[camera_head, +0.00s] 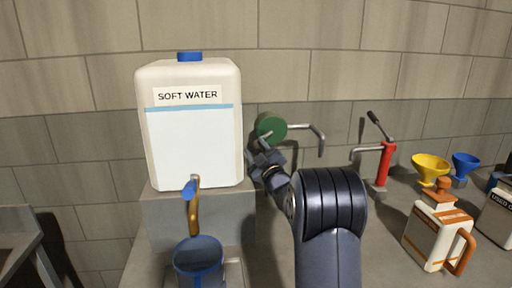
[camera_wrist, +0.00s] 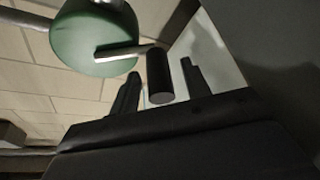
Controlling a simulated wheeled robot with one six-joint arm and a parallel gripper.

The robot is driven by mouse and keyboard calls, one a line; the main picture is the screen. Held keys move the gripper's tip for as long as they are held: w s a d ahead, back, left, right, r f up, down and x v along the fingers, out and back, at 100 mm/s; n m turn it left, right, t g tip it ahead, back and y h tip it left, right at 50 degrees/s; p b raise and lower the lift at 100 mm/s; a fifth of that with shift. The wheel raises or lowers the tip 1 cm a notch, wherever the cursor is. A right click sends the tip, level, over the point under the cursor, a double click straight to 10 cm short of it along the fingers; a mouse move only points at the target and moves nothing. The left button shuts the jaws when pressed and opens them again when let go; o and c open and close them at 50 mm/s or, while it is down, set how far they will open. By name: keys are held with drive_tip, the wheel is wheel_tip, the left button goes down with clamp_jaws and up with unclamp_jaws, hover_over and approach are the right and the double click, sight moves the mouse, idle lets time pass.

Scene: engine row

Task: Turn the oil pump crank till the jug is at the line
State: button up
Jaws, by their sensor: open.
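The oil pump shows as a green round body (camera_head: 271,127) on the wall in the head view, with a grey spout (camera_head: 318,135) bending down at its right. In the wrist view the green disc (camera_wrist: 95,38) has a metal crank arm (camera_wrist: 122,52) with a black handle (camera_wrist: 160,76). My gripper (camera_wrist: 158,84) is open, with the handle between its two fingers and gaps showing beside it. In the head view my gripper (camera_head: 262,160) is just below the green body. No jug shows below the spout, where my arm blocks the view, so its level cannot be told.
A white soft water tank (camera_head: 193,135) stands left of the pump, with a blue vessel (camera_head: 198,262) below its tap. To the right are a red hand pump (camera_head: 384,165), yellow (camera_head: 430,167) and blue (camera_head: 465,164) funnels, and a white can with orange handle (camera_head: 430,235).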

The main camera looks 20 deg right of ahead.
drive_tip(key=shift+w, duration=0.3)
drive_tip(key=shift+c, duration=0.3)
clamp_jaws()
